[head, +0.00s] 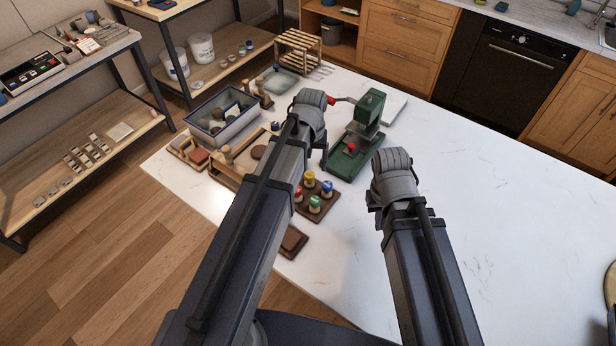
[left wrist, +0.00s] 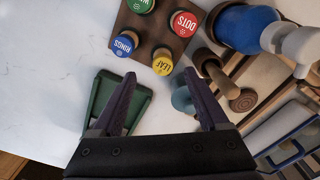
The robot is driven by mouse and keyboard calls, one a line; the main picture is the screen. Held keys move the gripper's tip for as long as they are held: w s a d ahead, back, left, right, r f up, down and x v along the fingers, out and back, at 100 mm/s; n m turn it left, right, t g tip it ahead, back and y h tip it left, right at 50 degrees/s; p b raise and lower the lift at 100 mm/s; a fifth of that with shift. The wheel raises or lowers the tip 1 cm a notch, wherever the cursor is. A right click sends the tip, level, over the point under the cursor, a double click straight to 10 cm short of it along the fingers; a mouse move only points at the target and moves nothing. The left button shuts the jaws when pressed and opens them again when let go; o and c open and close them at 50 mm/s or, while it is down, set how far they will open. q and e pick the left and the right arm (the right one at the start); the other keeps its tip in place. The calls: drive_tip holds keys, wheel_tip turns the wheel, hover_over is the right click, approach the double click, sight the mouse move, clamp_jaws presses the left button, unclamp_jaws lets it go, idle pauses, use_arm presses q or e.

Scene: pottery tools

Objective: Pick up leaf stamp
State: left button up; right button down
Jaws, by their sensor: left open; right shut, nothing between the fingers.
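The leaf stamp is the yellow-topped one, labelled LEAF (left wrist: 163,62). It stands in a brown wooden rack (left wrist: 158,28) with the blue RINGS (left wrist: 124,44), red DOTS (left wrist: 184,24) and a green stamp (left wrist: 142,5). In the head view the yellow top (head: 309,178) shows beside my left arm, at the rack's far side. My left gripper (left wrist: 160,78) is open, with the leaf stamp showing beyond and between its fingertips, not held. In the head view its fingers are mostly hidden by the wrist. My right gripper (head: 373,201) is shut and empty over the table, its fingers mostly hidden.
A green press (head: 368,110) stands behind the rack. A blue-grey tub (head: 196,137), a wooden tray (head: 220,178) and a wooden crate rack (head: 291,58) are at the left and back. A brown block (head: 292,243) lies near the front edge. The white table is clear at right (head: 510,190).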

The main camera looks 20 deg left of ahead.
sight(310, 174)
use_arm(q)
drive_tip(key=shift+d+f+b, duration=0.1)
drive_tip(key=shift+f+b, duration=1.2)
drive_tip(key=shift+f, duration=0.1)
use_arm(e)
drive_tip(key=shift+f, duration=1.4)
use_arm(q)
drive_tip(key=f+b, duration=0.5)
drive_tip(key=shift+w+a+f, duration=0.1)
drive_tip(key=shift+a, duration=0.2)
use_arm(e)
wheel_tip(310, 174, down, 5)
drive_tip(key=shift+f, duration=0.1)
use_arm(q)
clamp_jaws()
